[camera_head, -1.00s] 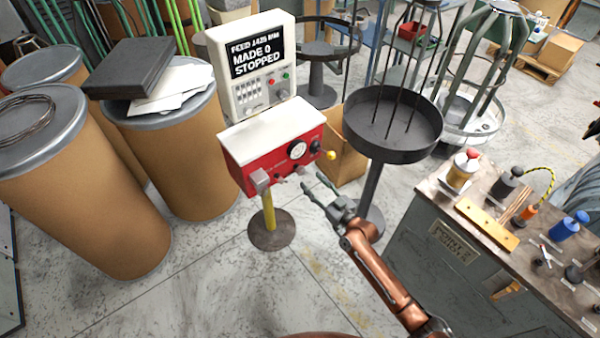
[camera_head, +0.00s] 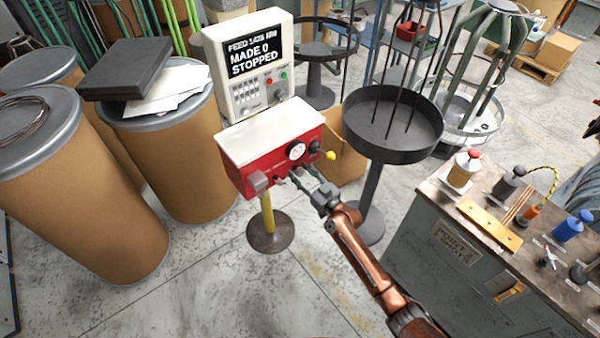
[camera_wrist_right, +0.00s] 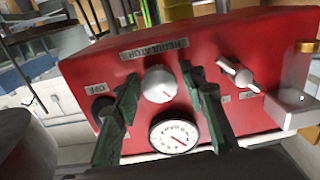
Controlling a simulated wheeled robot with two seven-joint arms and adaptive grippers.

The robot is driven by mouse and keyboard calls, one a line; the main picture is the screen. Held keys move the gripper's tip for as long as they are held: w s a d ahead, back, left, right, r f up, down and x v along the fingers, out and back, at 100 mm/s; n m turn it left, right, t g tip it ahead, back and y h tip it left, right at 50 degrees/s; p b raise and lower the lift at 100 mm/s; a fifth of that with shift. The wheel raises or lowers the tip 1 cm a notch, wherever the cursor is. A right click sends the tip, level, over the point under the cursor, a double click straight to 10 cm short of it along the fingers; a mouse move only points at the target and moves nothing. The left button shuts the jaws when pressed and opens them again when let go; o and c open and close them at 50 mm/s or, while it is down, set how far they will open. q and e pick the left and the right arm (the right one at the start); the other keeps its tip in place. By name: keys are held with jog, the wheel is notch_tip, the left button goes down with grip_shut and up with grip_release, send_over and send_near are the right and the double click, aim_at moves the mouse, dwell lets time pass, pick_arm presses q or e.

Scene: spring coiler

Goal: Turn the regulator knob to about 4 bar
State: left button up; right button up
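The red control box (camera_head: 240,178) with a white top stands on a yellow post. The regulator knob (camera_wrist_right: 158,84), round and silver-white with a red mark, is beside the REGULATOR label (camera_wrist_right: 153,49) in the right wrist view. The pressure gauge (camera_wrist_right: 173,136) is next to it; its needle shows, but its numbers are too small to read. My right gripper (camera_head: 303,176) is at the box's front face. In the wrist view its green fingers (camera_wrist_right: 160,80) are apart, one on each side of the knob, with visible gaps. My left gripper is out of view.
A silver lever (camera_wrist_right: 238,74) and a black knob by an OFF label (camera_wrist_right: 101,106) flank the regulator. A yellow-tipped handle (camera_head: 329,155) sticks out at the box's right. A black round tray stand (camera_head: 392,155) and a workbench (camera_head: 440,250) stand to the right.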

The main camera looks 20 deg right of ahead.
jog(key=c, duration=0.9)
jog(key=shift+m, duration=0.4)
jog(key=m, duration=0.2)
jog(key=shift+m, duration=0.3)
jog(key=shift+m+p, duration=0.4)
jog(key=shift+m, duration=1.5)
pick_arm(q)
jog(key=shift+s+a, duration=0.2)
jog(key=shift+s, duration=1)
pick_arm(e)
jog(key=shift+m, duration=0.3)
jog(key=shift+f, duration=0.1)
